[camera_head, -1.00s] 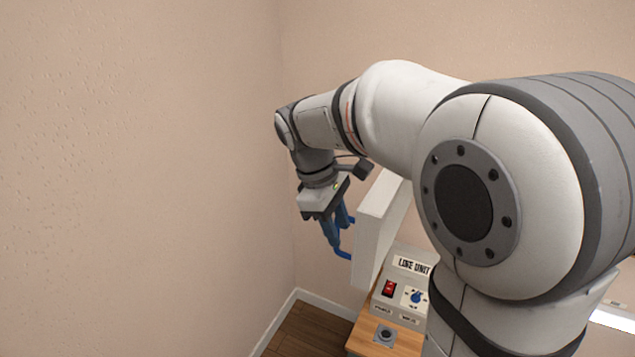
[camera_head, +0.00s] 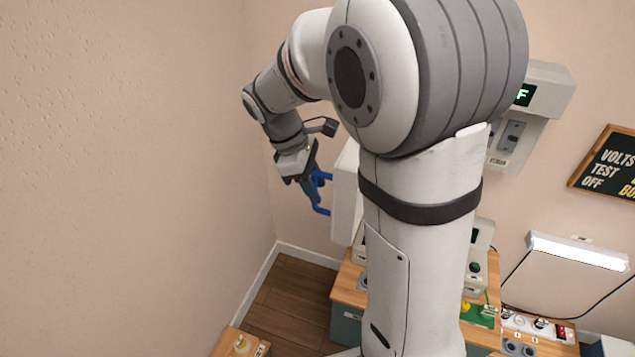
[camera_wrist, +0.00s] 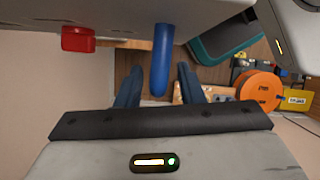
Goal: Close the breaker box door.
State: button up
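The breaker box door looks to be the pale panel (camera_head: 346,192) in the head view, standing out from the wall and partly hidden behind my arm. A blue bar handle (camera_head: 321,211) sticks out from its left side. My gripper (camera_head: 314,198) is at the handle. In the wrist view, the blue handle (camera_wrist: 161,62) reaches down between my two dark blue fingers (camera_wrist: 158,88), with a gap on each side. The fingers are apart and not closed on it. The panel's pale surface (camera_wrist: 110,18) fills the top of the wrist view. The box behind it is mostly hidden.
A wall unit with a green display (camera_head: 553,88) hangs at upper right, beside a black sign (camera_head: 612,168). Wooden benches with devices (camera_head: 345,290) stand below. A red part (camera_wrist: 77,38) and an orange reel (camera_wrist: 259,90) show in the wrist view. Wooden floor shows at lower left.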

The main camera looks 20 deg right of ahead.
grip_shut()
dwell(0.4)
